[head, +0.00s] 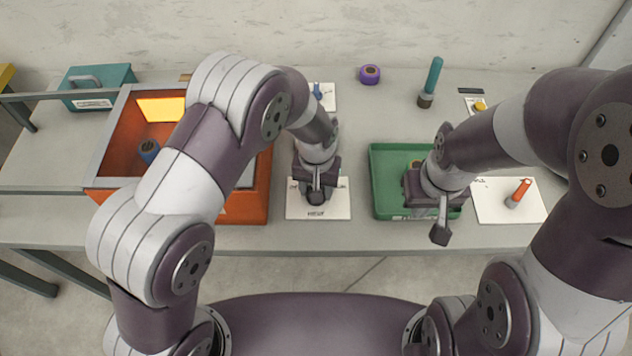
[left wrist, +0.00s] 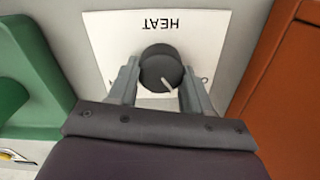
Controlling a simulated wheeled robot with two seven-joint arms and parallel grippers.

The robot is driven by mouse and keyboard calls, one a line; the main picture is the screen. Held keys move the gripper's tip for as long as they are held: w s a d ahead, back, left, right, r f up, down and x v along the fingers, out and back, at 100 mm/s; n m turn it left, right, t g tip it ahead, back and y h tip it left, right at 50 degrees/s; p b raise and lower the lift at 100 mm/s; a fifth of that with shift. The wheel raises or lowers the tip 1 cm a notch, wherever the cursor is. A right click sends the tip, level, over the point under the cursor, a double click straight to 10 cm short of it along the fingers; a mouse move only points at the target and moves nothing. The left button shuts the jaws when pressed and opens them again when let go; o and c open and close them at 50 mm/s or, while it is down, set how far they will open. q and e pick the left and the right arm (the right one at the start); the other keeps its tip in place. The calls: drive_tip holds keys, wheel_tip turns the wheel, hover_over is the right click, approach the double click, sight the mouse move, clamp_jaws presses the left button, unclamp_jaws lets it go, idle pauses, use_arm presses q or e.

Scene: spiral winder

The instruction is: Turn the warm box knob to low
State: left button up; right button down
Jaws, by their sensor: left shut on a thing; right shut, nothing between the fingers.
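The warm box knob (left wrist: 160,70) is a dark round dial on a white plate marked HEAT (left wrist: 110,38). In the left wrist view its white pointer line slants toward the lower right; small marks beside the fingers are partly hidden. My left gripper (left wrist: 160,88) has its fingers on both sides of the knob and is shut on it. In the head view, my left gripper (head: 316,196) covers the knob on the HEAT plate (head: 333,205). The orange warm box (head: 245,208) stands left of the plate, with a glowing yellow panel inside. My right gripper (head: 440,235) is shut and empty.
A green tray (head: 380,180) lies right of the HEAT plate, partly under my right arm. A white card with an orange-handled piece (head: 518,194) is further right. A purple ring (head: 370,74) and a teal rod (head: 433,78) stand at the back. A blue roll (head: 149,150) sits in the warm box.

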use_arm(q)
drive_tip(key=m+p, duration=0.1)
drive_tip(key=m, duration=0.2)
drive_tip(key=shift+s, duration=0.15)
drive_tip(key=shift+f+m+p, duration=0.1)
drive_tip(key=shift+m+p, duration=0.5)
drive_tip(key=shift+m, duration=1.1)
drive_tip(key=o, duration=1)
drive_tip(key=shift+s, duration=0.1)
drive_tip(key=shift+o, duration=0.2)
drive_tip(key=shift+d, duration=0.1)
